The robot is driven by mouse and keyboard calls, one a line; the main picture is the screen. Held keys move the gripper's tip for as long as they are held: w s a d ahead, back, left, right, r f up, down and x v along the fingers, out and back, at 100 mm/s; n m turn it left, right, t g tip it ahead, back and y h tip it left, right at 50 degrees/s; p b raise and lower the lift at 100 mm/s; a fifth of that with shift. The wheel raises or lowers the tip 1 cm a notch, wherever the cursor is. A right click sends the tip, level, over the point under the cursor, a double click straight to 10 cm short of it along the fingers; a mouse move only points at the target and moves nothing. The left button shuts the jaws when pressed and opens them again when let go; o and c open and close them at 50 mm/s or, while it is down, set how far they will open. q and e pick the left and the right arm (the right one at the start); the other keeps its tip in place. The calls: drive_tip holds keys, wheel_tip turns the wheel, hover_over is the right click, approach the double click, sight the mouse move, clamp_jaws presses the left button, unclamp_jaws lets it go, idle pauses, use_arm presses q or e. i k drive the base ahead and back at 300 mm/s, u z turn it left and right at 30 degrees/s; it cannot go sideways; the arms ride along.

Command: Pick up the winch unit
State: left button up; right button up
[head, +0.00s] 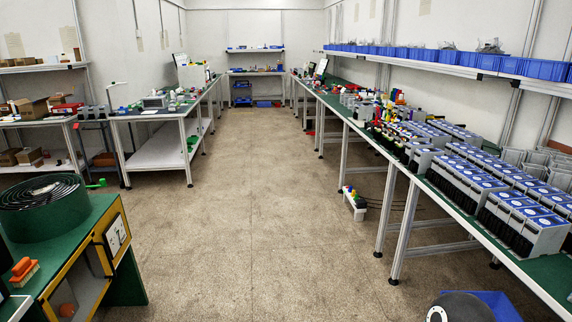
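I cannot pick out anything that is surely the winch unit in the head view. A large dark green drum with a ringed, coil-like top (42,200) stands on a green and yellow cabinet (90,250) at the near left. Many grey box-shaped units with blue tops (520,215) stand in rows on the long right bench (440,205). Neither of my grippers is in view, so I cannot see whether they are open or hold anything.
The speckled floor (250,200) is clear down the middle. A left bench (165,125) and shelves (40,125) line the left side. A low stand (354,203) with coloured items is by the right bench's legs. A blue bin (500,304) is at the bottom right.

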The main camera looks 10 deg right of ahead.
sight(422, 162)
drive_tip(key=z, duration=0.25)
drive_tip(key=i, duration=1.35)
drive_tip(key=z, duration=0.9)
drive_tip(key=i, duration=1.45)
drive_tip(key=z, duration=0.45)
